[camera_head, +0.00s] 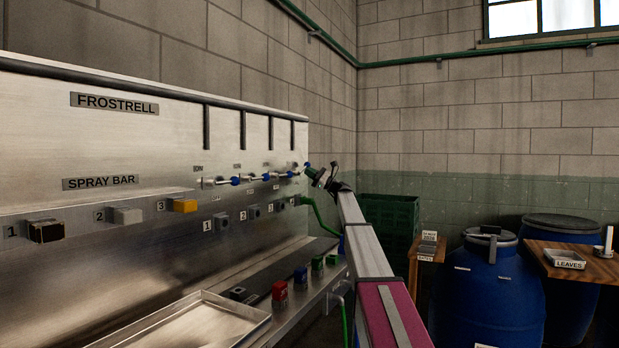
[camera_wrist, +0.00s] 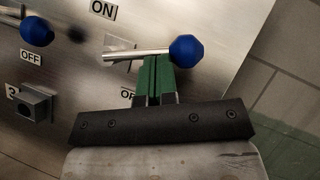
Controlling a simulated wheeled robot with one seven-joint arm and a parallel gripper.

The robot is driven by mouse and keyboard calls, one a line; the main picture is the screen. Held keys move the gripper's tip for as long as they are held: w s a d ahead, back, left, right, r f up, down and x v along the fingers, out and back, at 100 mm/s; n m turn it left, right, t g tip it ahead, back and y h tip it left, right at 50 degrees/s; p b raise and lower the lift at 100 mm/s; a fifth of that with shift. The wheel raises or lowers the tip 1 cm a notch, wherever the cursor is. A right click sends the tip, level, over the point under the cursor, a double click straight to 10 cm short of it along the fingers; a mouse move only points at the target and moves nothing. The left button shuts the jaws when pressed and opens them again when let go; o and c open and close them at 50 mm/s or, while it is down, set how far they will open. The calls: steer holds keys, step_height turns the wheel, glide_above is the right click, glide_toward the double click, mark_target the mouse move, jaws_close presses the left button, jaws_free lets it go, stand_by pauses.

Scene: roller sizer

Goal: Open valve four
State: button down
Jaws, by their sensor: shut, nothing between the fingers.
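Valve four is the rightmost lever on the steel panel, with its blue knob (camera_head: 307,165) beside my gripper (camera_head: 311,171). In the wrist view its metal rod (camera_wrist: 138,53) runs to the blue knob (camera_wrist: 186,49), tilted up compared with the lever to its left. An ON label (camera_wrist: 103,9) is above the rod. An OFF label (camera_wrist: 128,95) below is partly hidden by my gripper (camera_wrist: 155,62). The green fingers are shut with nothing between them. Their tips are just under the rod near the knob; I cannot tell whether they touch.
The neighbouring valve's blue knob (camera_wrist: 37,31) is to the left, above a grey block (camera_wrist: 36,102). A metal tray (camera_head: 185,322) and coloured buttons (camera_head: 300,274) are on the lower ledge. Blue barrels (camera_head: 487,290) and a green crate (camera_head: 388,215) stand right.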

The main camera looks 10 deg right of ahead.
mark_target(309, 165)
steer(key=r+n+g, duration=0.1)
steer(key=n, duration=0.1)
steer(key=r+n+g+h, duration=0.1)
steer(key=n+g, duration=0.1)
steer(key=n, duration=0.1)
steer(key=r+n+g, duration=0.1)
steer(key=n, duration=0.1)
steer(key=shift+s+a+n+g, duration=0.3)
steer(key=shift+n+g, duration=0.1)
steer(key=n, duration=0.1)
steer(key=s+r+n+g+h, duration=0.1)
steer(key=a+n+h, duration=0.1)
steer(key=n, duration=0.1)
steer(key=shift+s+r+g, duration=0.3)
steer(key=shift+r, duration=0.1)
steer(key=shift+a+r, duration=0.1)
